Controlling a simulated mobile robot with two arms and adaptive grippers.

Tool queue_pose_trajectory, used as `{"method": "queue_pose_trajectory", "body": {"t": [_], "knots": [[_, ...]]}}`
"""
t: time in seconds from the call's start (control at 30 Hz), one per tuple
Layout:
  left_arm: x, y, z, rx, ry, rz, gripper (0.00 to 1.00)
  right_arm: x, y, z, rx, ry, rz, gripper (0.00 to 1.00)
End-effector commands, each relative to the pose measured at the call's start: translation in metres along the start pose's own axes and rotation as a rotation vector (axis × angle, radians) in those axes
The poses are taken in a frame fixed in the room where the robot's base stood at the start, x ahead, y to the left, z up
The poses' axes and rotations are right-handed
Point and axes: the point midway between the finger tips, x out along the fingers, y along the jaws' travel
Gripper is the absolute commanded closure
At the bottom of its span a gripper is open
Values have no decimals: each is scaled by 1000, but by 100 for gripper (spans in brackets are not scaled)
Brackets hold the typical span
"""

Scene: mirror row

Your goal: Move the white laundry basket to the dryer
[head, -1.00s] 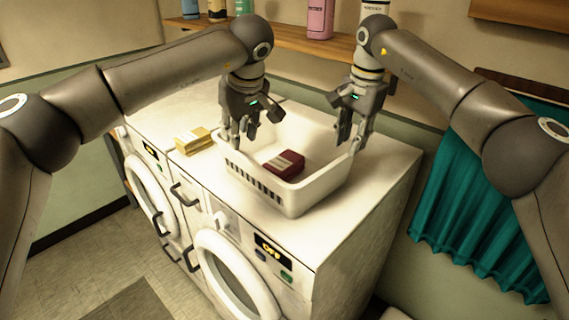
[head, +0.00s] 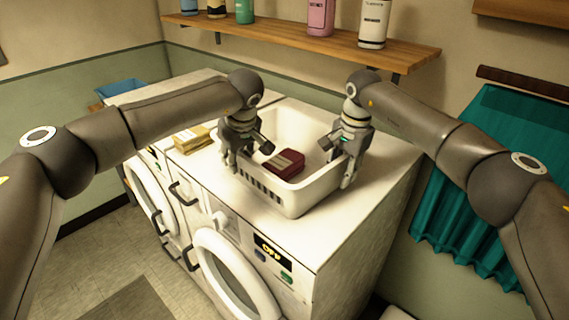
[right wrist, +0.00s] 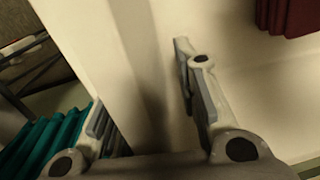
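The white laundry basket (head: 297,201) stands on top of the right-hand front-loading machine (head: 335,235), whose display reads OFF. A dark red box or folded item (head: 284,163) lies inside it. A second machine (head: 150,195) stands to the left; no label tells which one is the dryer. My left gripper (head: 233,160) is down at the basket's left wall, its fingers apart near the rim. My right gripper (head: 346,165) is at the right wall. In the right wrist view its open fingers (right wrist: 150,110) stand either side of the basket wall, with gaps showing.
A yellow stack (head: 192,139) lies on the machine top left of the basket. A wooden shelf (head: 300,37) with several bottles runs along the back wall. A teal curtain (head: 480,190) hangs at right. A blue bin (head: 121,89) stands at far left.

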Motion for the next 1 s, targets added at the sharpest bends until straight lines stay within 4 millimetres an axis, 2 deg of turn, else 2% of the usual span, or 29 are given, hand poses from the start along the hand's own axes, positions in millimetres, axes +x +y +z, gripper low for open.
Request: {"method": "queue_pose_trajectory", "body": {"t": [0.07, 0.3, 0.7, 1.0], "knots": [[0, 0, 0, 0, 0, 0, 71, 0, 0, 0, 0, 0, 0, 71], [-1, 0, 0, 0, 0, 1, 100, 0, 0, 0, 0, 0, 0, 100], [0, 0, 0, 0, 0, 0, 100, 0, 0, 0, 0, 0, 0, 100], [-7, 1, -3, -1, 1, 2, 100, -7, -1, 0, 0, 0, -1, 100]]}}
